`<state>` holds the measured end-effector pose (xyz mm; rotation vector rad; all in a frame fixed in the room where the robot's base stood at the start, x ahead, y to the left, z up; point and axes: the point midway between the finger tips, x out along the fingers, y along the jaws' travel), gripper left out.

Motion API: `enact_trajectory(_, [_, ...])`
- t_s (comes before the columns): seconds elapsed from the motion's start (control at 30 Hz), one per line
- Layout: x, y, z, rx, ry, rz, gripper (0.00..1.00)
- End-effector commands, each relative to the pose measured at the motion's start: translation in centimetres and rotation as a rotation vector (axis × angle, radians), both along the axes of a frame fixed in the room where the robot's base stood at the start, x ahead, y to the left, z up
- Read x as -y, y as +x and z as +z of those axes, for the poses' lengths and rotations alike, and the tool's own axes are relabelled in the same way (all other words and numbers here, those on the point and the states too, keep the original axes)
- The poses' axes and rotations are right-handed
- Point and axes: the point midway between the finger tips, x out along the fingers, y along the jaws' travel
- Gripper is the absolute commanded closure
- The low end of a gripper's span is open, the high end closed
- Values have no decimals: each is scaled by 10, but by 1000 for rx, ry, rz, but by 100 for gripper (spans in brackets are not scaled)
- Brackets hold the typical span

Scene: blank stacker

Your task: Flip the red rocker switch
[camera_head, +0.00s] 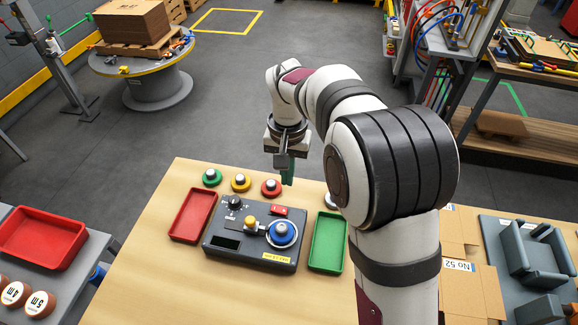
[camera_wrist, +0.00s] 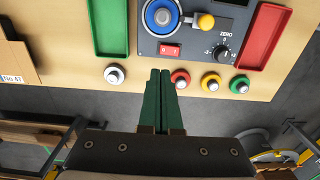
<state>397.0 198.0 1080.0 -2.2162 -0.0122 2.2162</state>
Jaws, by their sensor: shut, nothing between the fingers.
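The red rocker switch (camera_head: 279,211) sits on the top of the dark control box (camera_head: 225,243), near its back edge. It also shows in the wrist view (camera_wrist: 171,51), beside the blue round part. My gripper (camera_head: 288,181) is shut and empty, with its green fingers pointing down above the table's back edge, behind the box. In the wrist view the fingertips (camera_wrist: 160,72) reach to just short of the box's edge and the switch, apart from it. Which side of the rocker is pressed is too small to tell.
A blue round part (camera_head: 282,234), a yellow knob (camera_head: 250,221) and a black dial (camera_head: 234,202) stand near the switch. Green (camera_head: 212,177), yellow (camera_head: 241,183) and red (camera_head: 271,187) buttons line the back. A red tray (camera_head: 193,216) and green tray (camera_head: 327,242) flank the box.

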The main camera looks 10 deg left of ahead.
Motion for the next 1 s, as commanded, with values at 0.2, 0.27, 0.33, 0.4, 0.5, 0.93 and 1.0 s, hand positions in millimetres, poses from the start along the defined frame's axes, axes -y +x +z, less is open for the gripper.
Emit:
enact_trajectory(0.2, [4, 0, 26, 1, 0, 0, 100])
enact_trajectory(0.27, [5, 0, 28, 0, 0, 0, 100])
enact_trajectory(0.33, [5, 0, 29, -1, -1, 1, 100])
enact_trajectory(0.4, [5, 0, 29, -1, -1, 1, 100])
enact_trajectory(0.5, [5, 0, 29, -1, 0, 0, 100])
enact_trajectory(0.93, [94, -82, 77, -22, 49, -182, 100])
enact_trajectory(1.0, [126, -134, 83, -33, 74, -271, 100])
